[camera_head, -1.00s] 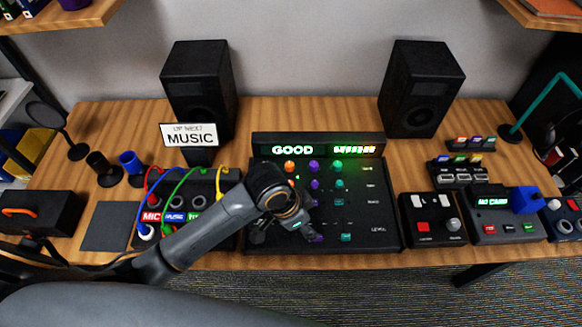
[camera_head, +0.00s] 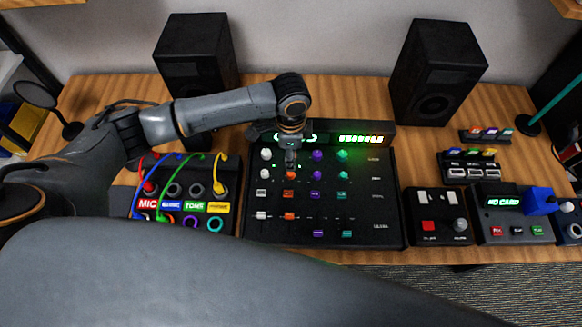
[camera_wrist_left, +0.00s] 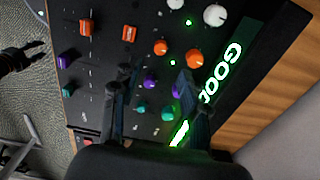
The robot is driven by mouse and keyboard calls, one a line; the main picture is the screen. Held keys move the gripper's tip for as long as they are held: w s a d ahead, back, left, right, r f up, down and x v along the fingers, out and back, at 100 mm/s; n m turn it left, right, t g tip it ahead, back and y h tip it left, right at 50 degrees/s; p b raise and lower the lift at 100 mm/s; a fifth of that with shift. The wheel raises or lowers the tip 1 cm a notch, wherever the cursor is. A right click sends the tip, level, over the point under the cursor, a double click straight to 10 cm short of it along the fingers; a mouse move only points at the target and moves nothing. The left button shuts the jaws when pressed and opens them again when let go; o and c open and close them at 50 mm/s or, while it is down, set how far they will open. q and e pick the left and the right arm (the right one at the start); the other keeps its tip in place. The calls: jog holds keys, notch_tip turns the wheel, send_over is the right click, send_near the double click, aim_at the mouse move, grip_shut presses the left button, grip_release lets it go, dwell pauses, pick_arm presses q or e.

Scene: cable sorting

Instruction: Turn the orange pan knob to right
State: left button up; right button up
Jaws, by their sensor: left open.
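The black mixer board (camera_head: 375,230) has rows of white, orange, purple and teal controls. The orange pan knob (camera_head: 290,174) shows just below my left gripper (camera_head: 290,158) in the head view. In the wrist view the orange pan knob (camera_wrist_left: 162,47) sits beside a second orange knob (camera_wrist_left: 194,57) nearer the lit display. My left gripper (camera_wrist_left: 156,82) is open and empty, its two fingers apart above the board. The upper orange knob is hidden behind the gripper in the head view. I cannot tell contact with the pan knob. My right gripper is not in view.
Purple (camera_head: 317,171) and teal (camera_head: 343,175) knobs stand close to the right, white knobs (camera_head: 265,171) to the left. The lit display (camera_head: 360,138) rises behind the board. A cable patch box (camera_head: 180,205) stands left and a small control box (camera_head: 436,225) right.

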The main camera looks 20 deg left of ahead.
aim_at(291, 173)
pick_arm(q)
notch_tip(291, 173, down, 9)
jog(key=shift+f+p, duration=0.1)
jog(key=shift+p, duration=0.25)
jog(key=shift+w, duration=0.1)
grip_shut()
